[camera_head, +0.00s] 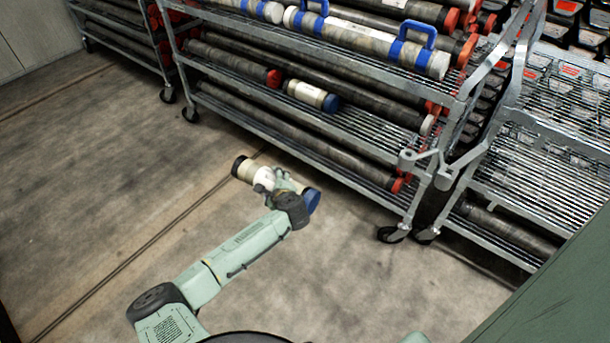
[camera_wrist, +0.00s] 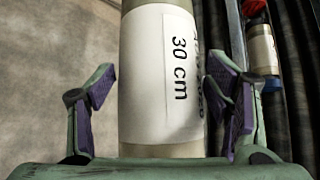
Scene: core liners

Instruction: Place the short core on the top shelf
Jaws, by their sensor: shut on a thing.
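My gripper (camera_head: 277,186) is shut on a short core (camera_head: 246,170), a pale cylinder with a black cap at its left end and a blue cap at its right end. It is held in front of the rack, apart from it. In the wrist view, the held core (camera_wrist: 150,75) stands between the gripper's two purple-padded fingers (camera_wrist: 165,105), with a "30 cm" label. Its ends are out of that view. The top shelf (camera_head: 300,47) of the wire rack bears pale cores with blue bands and handles (camera_head: 395,50), and dark, red-capped cores behind them.
Another short, blue-capped core (camera_head: 305,93) lies on the middle shelf among long dark cores (camera_head: 360,98). It also shows in the wrist view (camera_wrist: 262,48). A second wire rack (camera_head: 545,185) adjoins on the right. The floor (camera_head: 110,165) at the left is clear.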

